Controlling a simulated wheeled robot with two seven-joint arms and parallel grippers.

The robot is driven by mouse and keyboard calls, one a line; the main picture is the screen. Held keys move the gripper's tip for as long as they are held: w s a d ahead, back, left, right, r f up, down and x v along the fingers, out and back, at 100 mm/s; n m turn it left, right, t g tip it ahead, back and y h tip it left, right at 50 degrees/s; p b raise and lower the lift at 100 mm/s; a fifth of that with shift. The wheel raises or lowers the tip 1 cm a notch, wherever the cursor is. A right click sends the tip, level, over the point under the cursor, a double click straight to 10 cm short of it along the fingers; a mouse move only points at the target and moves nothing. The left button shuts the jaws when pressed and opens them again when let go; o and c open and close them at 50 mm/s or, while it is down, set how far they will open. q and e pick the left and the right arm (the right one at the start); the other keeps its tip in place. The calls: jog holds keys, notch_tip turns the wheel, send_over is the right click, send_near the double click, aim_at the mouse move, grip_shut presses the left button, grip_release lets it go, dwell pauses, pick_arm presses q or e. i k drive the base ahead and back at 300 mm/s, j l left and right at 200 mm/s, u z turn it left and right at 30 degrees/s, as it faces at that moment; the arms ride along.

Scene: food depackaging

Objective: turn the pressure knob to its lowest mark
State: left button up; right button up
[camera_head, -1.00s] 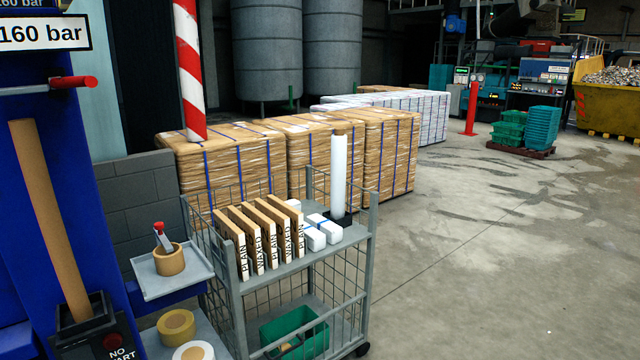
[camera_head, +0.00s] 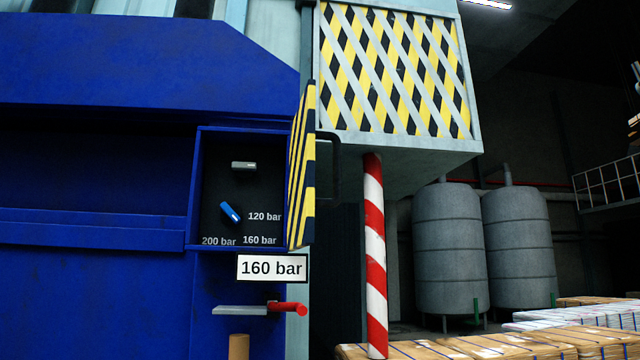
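The blue pressure knob (camera_head: 230,212) sits inside an open blue control box (camera_head: 196,190) with a dark back panel. It is tilted, with a white mark at its lower right end. That end points down and right, between the 120 bar label (camera_head: 264,216) and the 160 bar label (camera_head: 259,240). The 200 bar label (camera_head: 218,241) is at the lower left. A grey switch or knob (camera_head: 243,166) sits above, lying level. A white sign (camera_head: 272,268) below the box reads 160 bar. Neither gripper shows in this view.
The box's door (camera_head: 301,170), striped yellow and black, stands open at its right side. A red-ended lever (camera_head: 288,308) sticks out below the sign. A red and white post (camera_head: 374,250) and a striped guard panel (camera_head: 395,70) are to the right.

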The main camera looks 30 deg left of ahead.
aim_at(231, 214)
jog(key=i+l, duration=0.65)
jog(key=i, duration=0.15)
jog(key=u, duration=2.1)
